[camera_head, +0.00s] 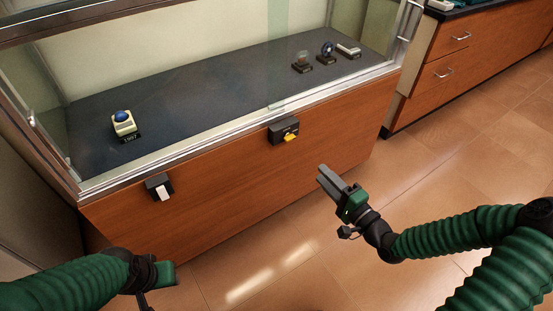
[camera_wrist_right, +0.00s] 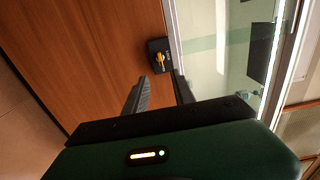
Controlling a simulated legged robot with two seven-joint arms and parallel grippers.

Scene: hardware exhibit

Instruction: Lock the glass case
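The glass case (camera_head: 210,170) has a wooden front below its glass and a dark display floor. A black lock box with a yellow key or knob (camera_head: 290,137) sits on the wooden front, just under the glass. It also shows in the right wrist view as a black box (camera_wrist_right: 158,54), ahead of the fingers. My right gripper (camera_head: 325,176) is in front of the wooden panel, below and right of the lock box, apart from it. In the right wrist view its two fingers (camera_wrist_right: 160,90) are spread with nothing between them. My left gripper (camera_head: 165,275) is at the lower left, its fingers hardly visible.
A second black box with a white tag (camera_head: 160,187) is on the case front at left. Inside stand a blue-topped exhibit (camera_head: 124,123) and several small exhibits (camera_head: 327,53) at right. A wooden drawer cabinet (camera_head: 455,55) stands at right. The tiled floor before the case is clear.

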